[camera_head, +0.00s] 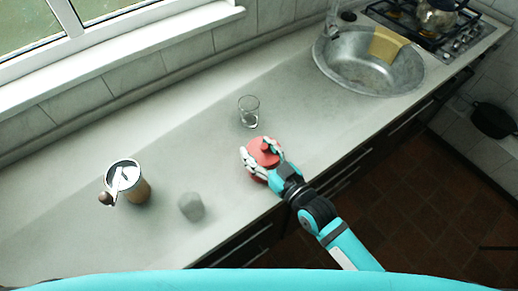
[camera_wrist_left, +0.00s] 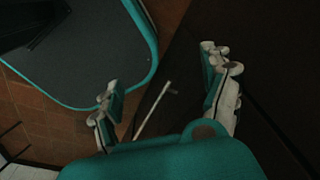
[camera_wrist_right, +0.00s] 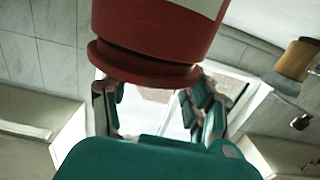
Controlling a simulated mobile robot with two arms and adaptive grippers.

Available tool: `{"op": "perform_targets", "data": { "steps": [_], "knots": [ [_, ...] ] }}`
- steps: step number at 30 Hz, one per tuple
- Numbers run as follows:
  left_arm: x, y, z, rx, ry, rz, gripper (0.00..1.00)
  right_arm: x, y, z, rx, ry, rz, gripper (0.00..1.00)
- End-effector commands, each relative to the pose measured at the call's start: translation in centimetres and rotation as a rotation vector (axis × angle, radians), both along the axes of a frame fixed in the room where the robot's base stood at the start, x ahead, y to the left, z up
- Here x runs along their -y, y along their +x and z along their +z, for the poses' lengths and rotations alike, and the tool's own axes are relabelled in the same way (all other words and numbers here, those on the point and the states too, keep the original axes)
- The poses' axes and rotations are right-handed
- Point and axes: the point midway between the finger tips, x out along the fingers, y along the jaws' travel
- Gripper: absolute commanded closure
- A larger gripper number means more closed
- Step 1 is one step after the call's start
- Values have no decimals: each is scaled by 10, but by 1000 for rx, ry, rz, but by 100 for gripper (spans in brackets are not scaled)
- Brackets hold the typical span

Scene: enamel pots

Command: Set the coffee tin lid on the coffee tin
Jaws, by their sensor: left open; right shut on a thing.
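The red coffee tin lid (camera_head: 263,152) is in my right gripper (camera_head: 264,146), over the counter's middle in the head view. In the right wrist view, which is upside down, the lid (camera_wrist_right: 140,66) is a wide red disc against the end of the red coffee tin (camera_wrist_right: 165,25), which has a pale label. The lid covers the tin's mouth; I cannot tell whether it is fully seated. My right gripper's fingers (camera_wrist_right: 155,100) are shut at the lid's top. My left gripper (camera_wrist_left: 165,75) is open and empty, away from the counter.
A clear glass (camera_head: 249,112) stands just behind the tin. A grey cup (camera_head: 191,207) and a coffee grinder (camera_head: 138,190) stand to the left. A sink (camera_head: 370,70) and a stove (camera_head: 440,30) are at the right. The counter between is clear.

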Motion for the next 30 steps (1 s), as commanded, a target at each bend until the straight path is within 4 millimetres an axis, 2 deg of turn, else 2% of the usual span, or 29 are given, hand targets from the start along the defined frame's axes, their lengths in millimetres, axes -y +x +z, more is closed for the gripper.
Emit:
{"op": "perform_targets", "data": {
  "steps": [19, 20, 22, 30],
  "knots": [
    [0, 0, -9, 0, 0, 0, 19, 0, 0, -12, 1, 1, 0, 77],
    [0, 0, -8, 0, 0, 0, 19, 0, 0, -12, 1, 1, 0, 45],
    [0, 0, -8, 0, 0, 0, 19, 0, 0, -11, 1, 1, 0, 35],
    [0, 0, -7, 0, 0, 0, 19, 1, -1, -11, 0, 0, 0, 35]
  ]
}}
